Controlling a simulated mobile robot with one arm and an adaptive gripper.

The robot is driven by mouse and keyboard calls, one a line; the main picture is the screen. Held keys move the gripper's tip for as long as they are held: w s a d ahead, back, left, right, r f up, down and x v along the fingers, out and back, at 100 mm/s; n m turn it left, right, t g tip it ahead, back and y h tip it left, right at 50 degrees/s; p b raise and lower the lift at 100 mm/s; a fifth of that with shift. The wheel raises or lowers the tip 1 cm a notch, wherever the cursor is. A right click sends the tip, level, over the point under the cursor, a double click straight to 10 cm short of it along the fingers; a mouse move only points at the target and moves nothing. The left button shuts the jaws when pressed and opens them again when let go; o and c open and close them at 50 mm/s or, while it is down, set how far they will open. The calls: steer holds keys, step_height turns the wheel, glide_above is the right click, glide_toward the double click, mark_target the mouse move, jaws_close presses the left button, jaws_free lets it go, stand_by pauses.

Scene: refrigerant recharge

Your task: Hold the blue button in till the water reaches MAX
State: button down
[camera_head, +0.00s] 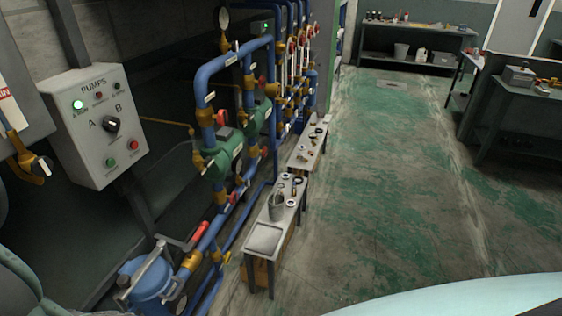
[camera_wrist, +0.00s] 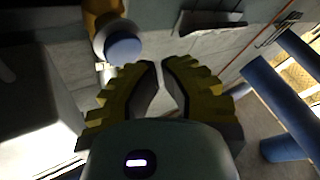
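A round blue cap (camera_wrist: 123,48) on a yellow-brass fitting (camera_wrist: 104,24) shows at the upper left of the wrist view; it looks like the blue button. My gripper (camera_wrist: 162,66) has its two yellow-and-dark fingers drawn together with only a thin gap at the tips, and nothing is held. The fingertips lie just right of and below the blue cap in the picture, apart from it. My gripper does not show in the head view, and I cannot pick out the button there. No water level or MAX mark is readable in either view.
Blue pipes (camera_head: 237,62) with green pumps (camera_head: 224,158) run beside a grey PUMPS panel (camera_head: 97,125). A narrow bench (camera_head: 265,238) holds a metal cup (camera_head: 276,206) and small parts. The green worn floor (camera_head: 385,175) is open. Blue pipes (camera_wrist: 277,92) stand right in the wrist view.

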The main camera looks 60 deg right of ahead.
steer(key=shift+w, duration=0.1)
stand_by(0.3)
steer(key=shift+w+a+b, duration=0.1)
steer(key=shift+w+b, duration=0.2)
steer(key=shift+b, duration=0.05)
steer(key=shift+w+a+b, duration=0.15)
steer(key=shift+w+b, duration=0.2)
steer(key=shift+w, duration=0.2)
stand_by(6.7)
